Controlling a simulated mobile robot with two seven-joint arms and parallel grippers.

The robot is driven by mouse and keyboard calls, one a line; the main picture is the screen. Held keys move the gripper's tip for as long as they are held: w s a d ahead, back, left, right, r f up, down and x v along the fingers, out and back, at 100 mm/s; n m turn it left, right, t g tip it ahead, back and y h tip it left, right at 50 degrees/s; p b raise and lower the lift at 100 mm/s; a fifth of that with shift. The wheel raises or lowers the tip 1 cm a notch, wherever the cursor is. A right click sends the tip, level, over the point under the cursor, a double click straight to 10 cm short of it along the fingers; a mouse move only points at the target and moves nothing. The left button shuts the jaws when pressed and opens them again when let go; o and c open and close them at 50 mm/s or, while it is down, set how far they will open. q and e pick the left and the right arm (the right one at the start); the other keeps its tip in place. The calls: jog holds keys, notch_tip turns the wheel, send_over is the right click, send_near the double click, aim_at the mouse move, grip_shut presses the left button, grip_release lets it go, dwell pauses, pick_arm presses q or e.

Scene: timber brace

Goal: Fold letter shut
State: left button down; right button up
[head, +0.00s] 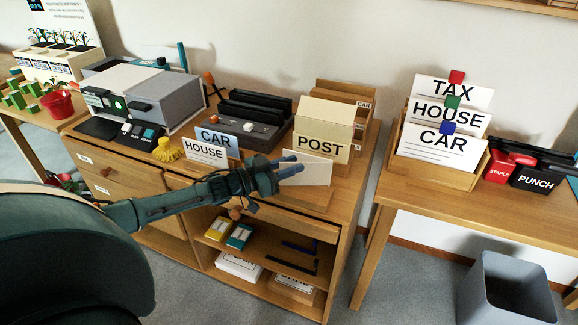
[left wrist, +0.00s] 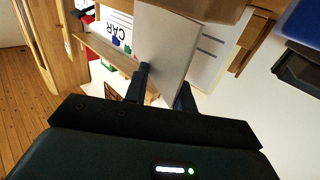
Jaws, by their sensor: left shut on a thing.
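The letter (head: 318,171) is a plain white sheet at the front right of the wooden cabinet top, just in front of the POST box (head: 322,128). My left gripper (head: 298,166) reaches it from the left and is shut on it. In the left wrist view, a pale panel of the letter (left wrist: 166,38) stands between my fingers (left wrist: 163,88). A second white surface with grey lines (left wrist: 208,48) shows behind that panel, at an angle to it. My fingers hide part of the letter in the head view. My right gripper is not in view.
Cards marked CAR (head: 217,138) and HOUSE (head: 205,152) stand left of my gripper. A black-and-grey tray unit (head: 250,125) lies behind. On the right table, a wooden rack (head: 437,172) holds TAX, HOUSE and CAR cards. A grey bin (head: 503,290) stands on the floor.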

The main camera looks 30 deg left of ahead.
pick_arm(q)
jog(key=shift+w+a+r, duration=0.1)
jog(key=shift+w+r, duration=0.1)
jog(key=shift+w, duration=0.05)
jog(key=c, duration=1.6)
grip_release()
jog(key=shift+w, duration=0.1)
jog(key=shift+c, duration=0.2)
jog(key=shift+f, duration=0.2)
jog(key=p+v, duration=0.1)
jog(key=v, duration=1.2)
